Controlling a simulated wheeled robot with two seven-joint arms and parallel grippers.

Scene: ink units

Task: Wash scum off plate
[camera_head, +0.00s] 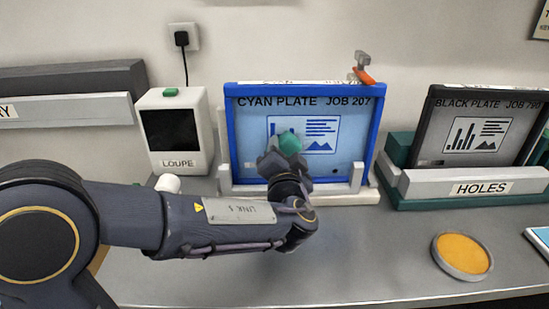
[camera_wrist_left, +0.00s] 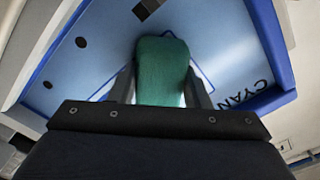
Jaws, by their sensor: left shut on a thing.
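The cyan plate (camera_head: 248,125) stands upright in a blue frame on a pale stand, labelled "CYAN PLATE JOB 207". My left gripper (camera_head: 281,152) is in front of the plate's middle, shut on a green sponge (camera_head: 290,142). The sponge is at or very near the plate face; I cannot tell if it touches. In the left wrist view the sponge (camera_wrist_left: 163,70) sits between the two fingers, with the plate (camera_wrist_left: 100,62) behind it. Several dark spots (camera_wrist_left: 82,42) show on the plate there. The gripper hides part of the plate's printed picture. My right gripper is not in view.
A white loupe box (camera_head: 175,130) stands left of the plate. A black plate (camera_head: 480,125) sits in a green holder (camera_head: 460,202) at the right. A round dish with orange contents (camera_head: 462,254) lies at the front right. An orange clip (camera_head: 362,76) is on the frame's top. The front middle counter is clear.

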